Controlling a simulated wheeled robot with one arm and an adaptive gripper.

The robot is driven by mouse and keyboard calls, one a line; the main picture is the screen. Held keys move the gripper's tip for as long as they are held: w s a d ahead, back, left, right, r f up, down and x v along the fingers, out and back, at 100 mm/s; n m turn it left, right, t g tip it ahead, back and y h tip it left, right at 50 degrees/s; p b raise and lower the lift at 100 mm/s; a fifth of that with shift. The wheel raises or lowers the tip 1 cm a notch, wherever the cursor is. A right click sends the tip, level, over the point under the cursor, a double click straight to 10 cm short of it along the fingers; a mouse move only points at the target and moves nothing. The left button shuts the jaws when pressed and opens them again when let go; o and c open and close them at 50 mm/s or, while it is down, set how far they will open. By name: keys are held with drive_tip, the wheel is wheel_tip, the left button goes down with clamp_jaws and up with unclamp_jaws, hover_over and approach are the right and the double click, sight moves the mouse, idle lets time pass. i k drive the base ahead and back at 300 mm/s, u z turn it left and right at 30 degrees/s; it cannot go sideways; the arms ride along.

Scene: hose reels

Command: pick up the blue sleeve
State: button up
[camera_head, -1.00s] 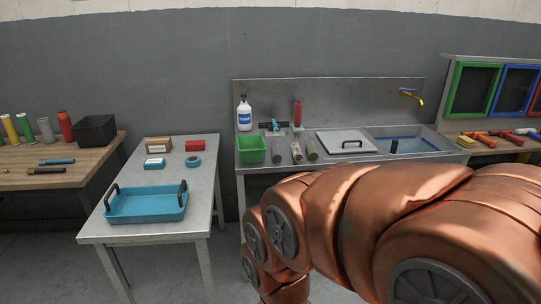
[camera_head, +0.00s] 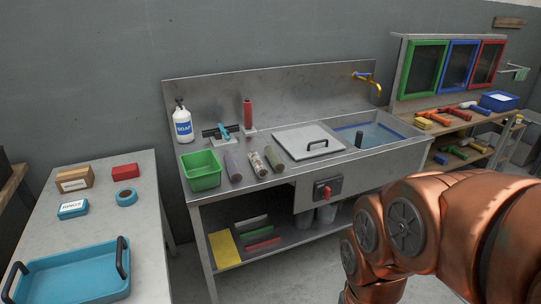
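Three dull cylinders lie side by side on the sink counter, to the right of the green bin. The left one is a bluish-grey cylinder (camera_head: 233,166) and is the nearest match to the blue sleeve, though I cannot tell for sure. Next to it lie a speckled cylinder (camera_head: 257,163) and a brownish one (camera_head: 273,159). My copper-coloured arm fills the lower right, apart from them. My gripper is out of view.
A green bin (camera_head: 202,178), soap bottle (camera_head: 182,125), upright red cylinder (camera_head: 248,113) and lidded plate (camera_head: 308,137) crowd the counter around the cylinders. The basin (camera_head: 378,136) is at right. A side table at left holds a blue tray (camera_head: 75,275) and blue tape (camera_head: 126,197).

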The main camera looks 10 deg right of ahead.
sight(232, 168)
drive_tip(key=z, duration=0.15)
drive_tip(key=i, duration=0.7)
drive_tip(key=u, duration=0.7)
drive_tip(key=i, duration=0.7)
drive_tip(key=u, duration=0.65)
